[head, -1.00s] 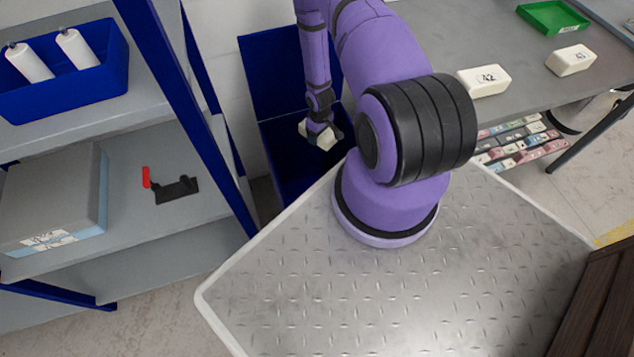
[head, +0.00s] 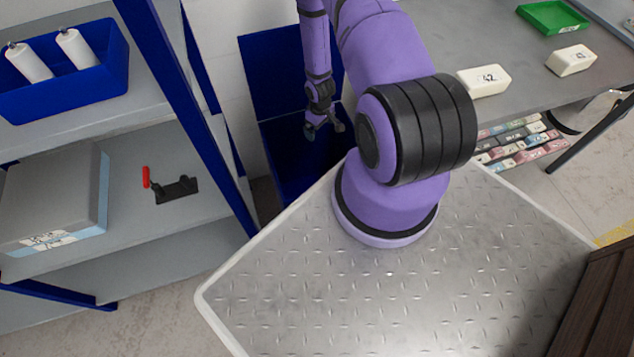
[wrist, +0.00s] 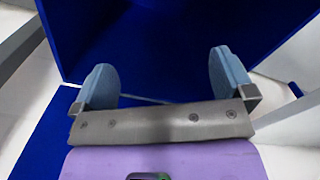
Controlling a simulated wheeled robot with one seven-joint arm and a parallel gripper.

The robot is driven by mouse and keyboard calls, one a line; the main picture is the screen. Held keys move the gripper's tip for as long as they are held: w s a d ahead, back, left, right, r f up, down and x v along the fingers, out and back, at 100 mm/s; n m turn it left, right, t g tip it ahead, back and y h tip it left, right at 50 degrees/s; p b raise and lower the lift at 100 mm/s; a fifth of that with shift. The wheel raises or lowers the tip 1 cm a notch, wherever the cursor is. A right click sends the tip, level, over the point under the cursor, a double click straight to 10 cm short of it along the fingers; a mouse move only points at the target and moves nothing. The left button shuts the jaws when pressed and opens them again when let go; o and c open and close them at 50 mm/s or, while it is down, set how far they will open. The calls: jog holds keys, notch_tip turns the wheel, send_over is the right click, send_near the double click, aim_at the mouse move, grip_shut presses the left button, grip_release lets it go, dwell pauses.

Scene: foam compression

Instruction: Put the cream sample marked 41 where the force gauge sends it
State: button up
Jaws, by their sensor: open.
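My gripper (head: 324,128) is open and empty above the blue bin (head: 292,150), which stands on the floor between the shelf and the table. In the wrist view my gripper (wrist: 165,85) shows its two blue-grey finger pads wide apart, with only the blue bin walls (wrist: 170,40) beyond them. No cream sample shows between the fingers, and the bin's floor is mostly hidden. Two cream blocks lie on the grey table, one marked 42 (head: 484,80) and one farther right (head: 571,60), whose mark is hard to read. No force gauge can be made out.
A green tray (head: 553,17) sits at the table's back. Several coloured blocks (head: 520,142) lie below the table edge. The shelf at left (head: 130,225) holds a blue box with white rolls (head: 65,70), a grey box (head: 55,200) and a red-handled clamp (head: 172,187).

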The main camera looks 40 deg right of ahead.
notch_tip(320, 180, up, 7)
dwell(0.3)
dwell(0.5)
